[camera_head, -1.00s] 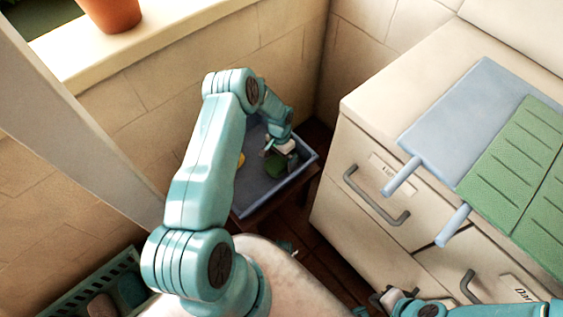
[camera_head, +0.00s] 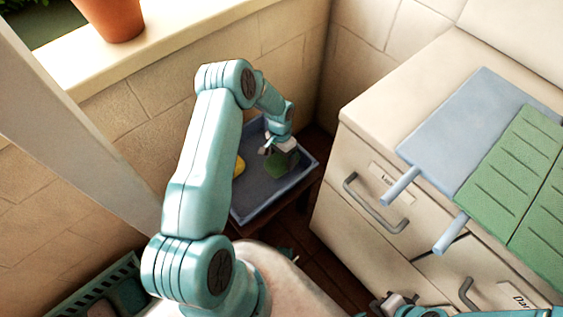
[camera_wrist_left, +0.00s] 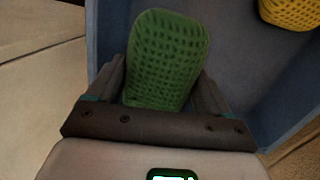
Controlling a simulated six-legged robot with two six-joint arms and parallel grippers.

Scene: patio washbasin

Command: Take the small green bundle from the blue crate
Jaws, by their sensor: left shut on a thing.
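The small green bundle (camera_head: 276,167) is inside the blue crate (camera_head: 248,211). In the left wrist view the green bundle (camera_wrist_left: 166,58) is a rounded, mesh-textured block between my left gripper's fingers. My left gripper (camera_head: 279,153) reaches down into the crate and is shut on the bundle; it also shows in the left wrist view (camera_wrist_left: 163,88). I cannot tell whether the bundle touches the crate floor. My right gripper (camera_head: 384,301) is at the bottom edge of the head view, away from the crate; its finger opening is unclear.
A yellow meshed item (camera_wrist_left: 292,12) lies in the crate, apart from the green one. White drawers (camera_head: 345,215) stand right of the crate, with blue (camera_head: 465,120) and green (camera_head: 515,185) boards on top. A tiled wall rises behind. A green basket (camera_head: 92,287) is at lower left.

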